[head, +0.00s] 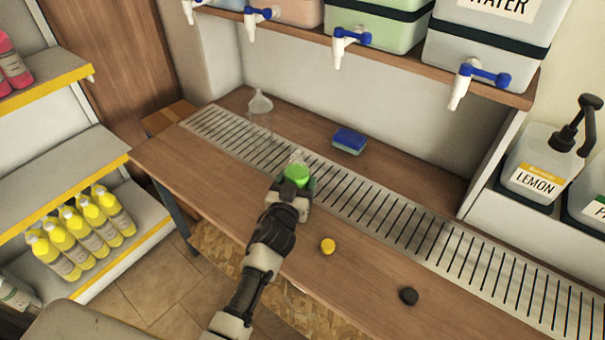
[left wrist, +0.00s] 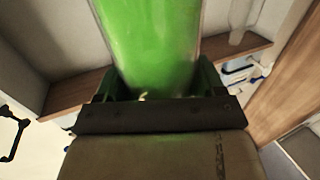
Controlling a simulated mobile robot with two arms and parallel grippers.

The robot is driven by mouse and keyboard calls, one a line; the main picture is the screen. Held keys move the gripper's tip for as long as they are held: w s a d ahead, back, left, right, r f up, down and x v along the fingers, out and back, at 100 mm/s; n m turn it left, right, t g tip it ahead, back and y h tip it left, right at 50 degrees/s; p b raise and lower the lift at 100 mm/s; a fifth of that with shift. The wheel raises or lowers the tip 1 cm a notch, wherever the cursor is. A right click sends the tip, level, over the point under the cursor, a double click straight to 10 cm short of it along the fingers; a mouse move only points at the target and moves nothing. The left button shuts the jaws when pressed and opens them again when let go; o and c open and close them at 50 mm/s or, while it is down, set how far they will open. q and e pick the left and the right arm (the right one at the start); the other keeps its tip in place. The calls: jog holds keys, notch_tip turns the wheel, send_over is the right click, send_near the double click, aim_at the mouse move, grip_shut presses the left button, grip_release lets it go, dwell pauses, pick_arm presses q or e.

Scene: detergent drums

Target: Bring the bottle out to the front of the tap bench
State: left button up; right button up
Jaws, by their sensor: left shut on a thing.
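A bottle with green contents (head: 299,173) is in my left gripper (head: 297,183), at the near edge of the slotted metal grate on the wooden tap bench (head: 385,243). In the left wrist view the green bottle (left wrist: 150,40) fills the space between the fingers, which are shut on it. Its lower part is hidden by the gripper in the head view, so I cannot tell whether it touches the bench. My right gripper is not in view.
A blue sponge (head: 349,140) lies behind the grate. Drums with taps (head: 345,40) hang over the back.

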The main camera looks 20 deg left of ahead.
pick_arm(q)
jog(key=shift+s+a+r+p, duration=0.1)
jog(key=shift+s+a+p, duration=0.2)
jog(key=shift+s, duration=0.55)
jog(key=shift+s+a+p, duration=0.2)
jog(key=shift+s+a, duration=0.15)
jog(key=shift+s, duration=0.5)
jog(key=o, duration=1.3)
jog(key=shift+o, duration=0.5)
jog(key=shift+f, duration=0.2)
jog(key=shift+s, duration=0.1)
jog(key=s, duration=1)
jog(key=shift+s+b, duration=0.35)
jog(key=shift+b, duration=0.05)
